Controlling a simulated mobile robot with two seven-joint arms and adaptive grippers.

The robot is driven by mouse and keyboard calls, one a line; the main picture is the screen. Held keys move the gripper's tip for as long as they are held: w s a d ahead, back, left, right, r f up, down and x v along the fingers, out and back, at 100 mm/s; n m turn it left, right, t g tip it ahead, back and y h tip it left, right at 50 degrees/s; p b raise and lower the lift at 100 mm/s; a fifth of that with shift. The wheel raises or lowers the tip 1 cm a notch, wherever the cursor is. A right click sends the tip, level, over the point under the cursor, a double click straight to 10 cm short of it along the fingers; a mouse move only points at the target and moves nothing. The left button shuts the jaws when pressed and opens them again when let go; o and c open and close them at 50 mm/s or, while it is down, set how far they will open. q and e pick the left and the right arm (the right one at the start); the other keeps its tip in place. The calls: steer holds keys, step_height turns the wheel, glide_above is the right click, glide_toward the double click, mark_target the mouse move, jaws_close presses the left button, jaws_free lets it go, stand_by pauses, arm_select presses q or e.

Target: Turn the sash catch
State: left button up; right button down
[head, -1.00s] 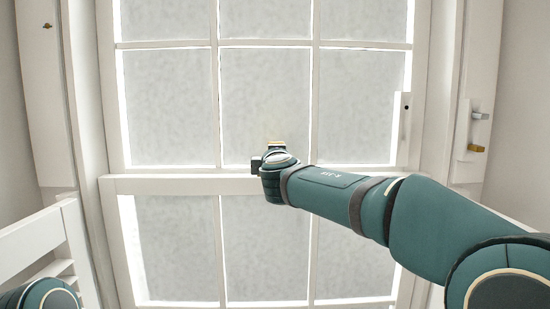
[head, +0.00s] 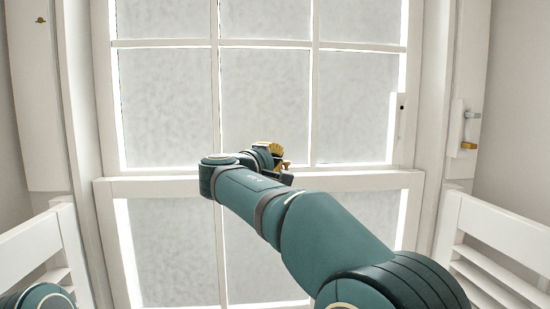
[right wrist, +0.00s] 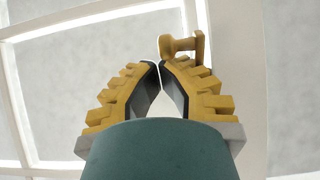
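The sash window's lower sash top rail (head: 350,181) runs across the middle of the head view. A small brass sash catch (right wrist: 184,44) shows in the right wrist view, just beyond the tips of my right gripper (right wrist: 159,68) and a little to the right of them. Its knob end is close to the right-hand fingertip; I cannot tell whether they touch. The yellow fingers have their tips together, with nothing seen between them. In the head view the right gripper (head: 270,150) is at the meeting rail, partly hidden by my wrist. My left gripper is out of view.
White slatted shutters stand at the lower left (head: 40,245) and lower right (head: 500,235). A grey-and-brass fitting (head: 469,130) is on the right frame, and a white handle plate (head: 398,115) is on the sash's right edge. The panes are clear of obstacles.

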steer(key=shift+s+f, duration=0.15)
steer(key=shift+s+a+b, duration=0.15)
steer(key=shift+a+b, duration=0.05)
steer(key=shift+b, duration=0.1)
stand_by(1.3)
steer(key=v, duration=1.2)
